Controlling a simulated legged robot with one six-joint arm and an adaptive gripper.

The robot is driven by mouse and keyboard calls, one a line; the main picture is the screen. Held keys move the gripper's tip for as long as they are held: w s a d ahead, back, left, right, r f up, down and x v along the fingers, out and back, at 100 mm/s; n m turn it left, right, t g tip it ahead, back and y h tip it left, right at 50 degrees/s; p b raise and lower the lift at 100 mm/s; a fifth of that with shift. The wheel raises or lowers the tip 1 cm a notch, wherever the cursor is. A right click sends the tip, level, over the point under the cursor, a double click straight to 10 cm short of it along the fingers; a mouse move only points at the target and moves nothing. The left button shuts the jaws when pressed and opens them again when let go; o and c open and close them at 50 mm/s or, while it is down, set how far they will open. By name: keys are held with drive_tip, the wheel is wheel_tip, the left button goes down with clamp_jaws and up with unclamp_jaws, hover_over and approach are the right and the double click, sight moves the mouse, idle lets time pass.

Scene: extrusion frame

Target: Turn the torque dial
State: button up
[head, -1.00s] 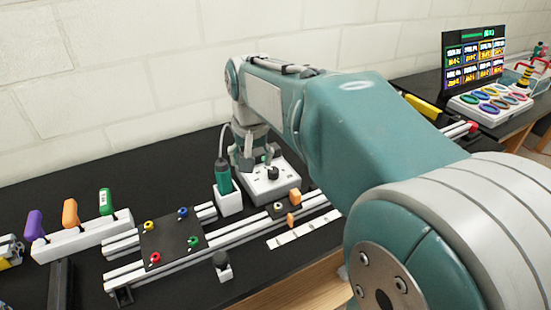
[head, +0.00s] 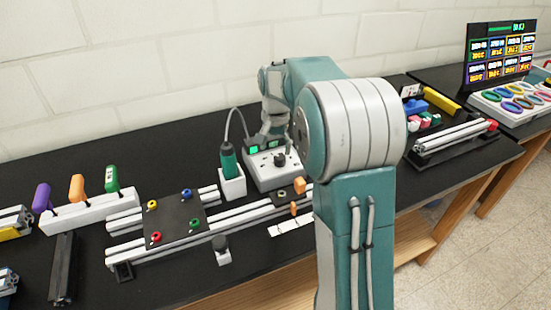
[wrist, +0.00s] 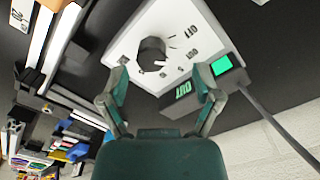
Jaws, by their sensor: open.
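The torque dial is a black round knob (head: 280,160) on a white box (head: 262,182). In the wrist view the knob (wrist: 152,53) has a white pointer mark, and printed marks including OFF lie around it on the white face (wrist: 180,18). My gripper (wrist: 161,76) is open and empty, its two fingers spread on either side just below the knob in the picture, apart from it. In the head view my gripper (head: 272,134) hangs over the back of the box, partly hidden by my arm.
Aluminium rails and a black plate (head: 172,220) lie in front. Orange blocks (head: 299,185) sit close to the box's front. A wall stands behind.

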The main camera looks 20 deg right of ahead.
sight(280, 157)
drive_tip(key=f, duration=0.1)
drive_tip(key=d+f, duration=0.1)
drive_tip(key=f, duration=0.1)
drive_tip(key=d+f, duration=0.1)
drive_tip(key=shift+d+f, duration=0.15)
drive_tip(key=shift+a, duration=0.9)
drive_tip(key=c, duration=0.9)
drive_tip(key=shift+d, duration=0.3)
clamp_jaws()
drive_tip(key=shift+d, duration=0.2)
drive_tip(key=shift+a, duration=0.1)
